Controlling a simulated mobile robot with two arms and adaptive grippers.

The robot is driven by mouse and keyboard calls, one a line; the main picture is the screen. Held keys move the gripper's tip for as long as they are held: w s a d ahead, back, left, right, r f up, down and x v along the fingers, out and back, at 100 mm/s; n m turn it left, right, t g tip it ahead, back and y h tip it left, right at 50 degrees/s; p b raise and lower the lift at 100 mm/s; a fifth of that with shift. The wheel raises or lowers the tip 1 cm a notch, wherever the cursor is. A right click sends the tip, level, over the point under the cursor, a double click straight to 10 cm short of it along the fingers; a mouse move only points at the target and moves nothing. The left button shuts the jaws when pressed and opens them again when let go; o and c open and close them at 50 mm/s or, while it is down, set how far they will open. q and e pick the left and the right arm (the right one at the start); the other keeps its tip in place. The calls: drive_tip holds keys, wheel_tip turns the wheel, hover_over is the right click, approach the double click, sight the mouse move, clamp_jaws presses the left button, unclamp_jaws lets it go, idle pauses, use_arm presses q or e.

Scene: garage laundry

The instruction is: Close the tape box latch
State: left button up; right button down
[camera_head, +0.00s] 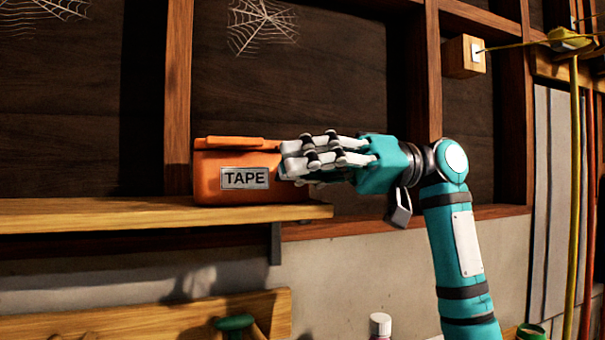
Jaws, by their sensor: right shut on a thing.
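The orange tape box (213,178) stands on a wooden shelf (120,215), with a "TAPE" label (245,178) on its front. Its lid (236,143) lies across the top, and the right part of the box is hidden behind my gripper. My right gripper (286,160) comes in from the right and its fingers are at the box's right front side. It is shut on a part of the box there. The latch is not visible; the fingers cover that area. My left gripper is not in view.
The shelf ends just right of the box, with a bracket (275,243) below. Wooden wall studs (178,90) rise behind it. A wooden board (150,320) and a white-capped bottle (380,325) are below. A yellow cord (572,180) hangs at right.

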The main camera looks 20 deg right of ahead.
drive_tip(key=r+m, duration=0.1)
drive_tip(key=m, duration=0.1)
drive_tip(key=w+r+m, duration=0.1)
drive_tip(key=m, duration=0.1)
drive_tip(key=shift+w+m, duration=0.1)
drive_tip(key=shift+m, duration=0.2)
drive_tip(key=m, duration=0.1)
drive_tip(key=w+m, duration=0.1)
drive_tip(key=m, duration=0.1)
drive_tip(key=w+r+m, duration=0.1)
drive_tip(key=m, duration=0.1)
drive_tip(key=shift+m, duration=0.3)
drive_tip(key=c, duration=1.4)
unclamp_jaws()
drive_tip(key=shift+c, duration=0.2)
drive_tip(key=shift+d, duration=0.25)
drive_tip(key=d, duration=1.1)
drive_tip(key=shift+w+d, duration=0.2)
drive_tip(key=shift+w, duration=0.05)
